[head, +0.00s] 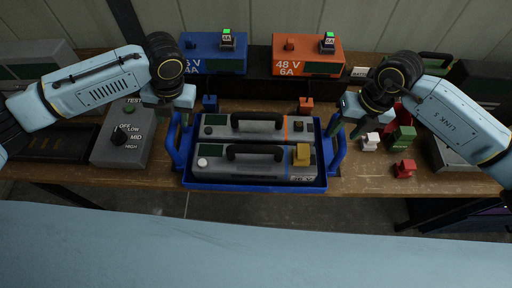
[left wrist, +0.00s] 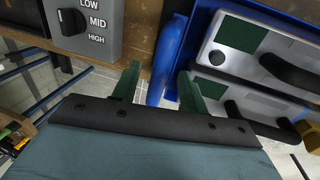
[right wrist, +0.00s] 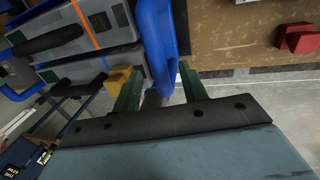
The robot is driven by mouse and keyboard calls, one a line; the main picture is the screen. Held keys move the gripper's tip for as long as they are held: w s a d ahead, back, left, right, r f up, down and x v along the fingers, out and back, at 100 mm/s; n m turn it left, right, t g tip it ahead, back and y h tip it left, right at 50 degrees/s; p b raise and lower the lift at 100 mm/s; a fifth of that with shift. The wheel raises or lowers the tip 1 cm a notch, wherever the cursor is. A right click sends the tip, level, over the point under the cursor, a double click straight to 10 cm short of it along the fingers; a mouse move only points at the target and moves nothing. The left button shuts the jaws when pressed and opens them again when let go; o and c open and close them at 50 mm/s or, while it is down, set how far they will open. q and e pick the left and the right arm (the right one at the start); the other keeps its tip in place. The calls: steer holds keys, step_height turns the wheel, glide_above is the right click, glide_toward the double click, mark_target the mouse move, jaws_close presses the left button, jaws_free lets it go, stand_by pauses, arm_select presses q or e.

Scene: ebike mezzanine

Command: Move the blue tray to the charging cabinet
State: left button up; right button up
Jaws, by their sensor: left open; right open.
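The blue tray (head: 250,185) sits on the wooden bench with two grey battery packs (head: 270,128) in it, each with a black handle. My left gripper (head: 172,116) is open at the tray's left handle; in the left wrist view its green fingers (left wrist: 158,85) stand either side of the blue handle (left wrist: 165,66). My right gripper (head: 345,128) is open at the right handle; in the right wrist view its fingers (right wrist: 160,88) stand either side of the blue handle (right wrist: 158,40). Whether the fingers touch the handles, I cannot tell. No charging cabinet is clearly identifiable.
A grey dial box (head: 122,140) stands left of the tray. A blue charger (head: 213,55) and an orange charger (head: 306,57) stand behind it. Small red, green and white blocks (head: 402,138) lie on the right. The bench's front edge is close to the tray.

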mark_target(173, 121)
arm_select(q)
steer(key=shift+a+f, duration=0.15)
steer(key=shift+f, duration=0.6)
steer(key=shift+a+f, duration=0.1)
steer(key=shift+f, duration=0.65)
arm_select(e)
steer(key=shift+a+f, duration=0.15)
steer(key=shift+f, duration=0.6)
steer(key=shift+a+f, duration=0.15)
steer(key=shift+f, duration=0.6)
arm_select(q)
jaws_close()
arm_select(e)
jaws_close()
